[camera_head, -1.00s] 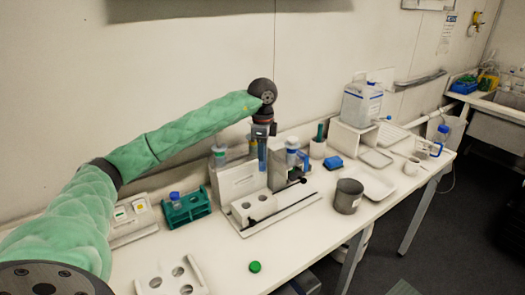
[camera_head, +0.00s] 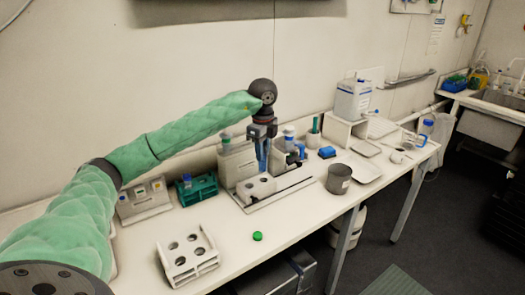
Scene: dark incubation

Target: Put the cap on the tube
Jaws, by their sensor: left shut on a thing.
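A green cap (camera_head: 257,236) lies on the white bench near its front edge. My left gripper (camera_head: 262,157) points down just above a white block with round holes (camera_head: 256,188). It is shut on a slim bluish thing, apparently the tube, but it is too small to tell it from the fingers. The cap is apart from the gripper, towards the front of the bench. My right gripper is not in view.
A white rack with holes (camera_head: 188,258) stands at the front left. A teal rack (camera_head: 197,190) and a small device (camera_head: 143,198) stand behind it. A grey beaker (camera_head: 339,179) stands right of the block. The bench (camera_head: 300,212) is clear around the cap.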

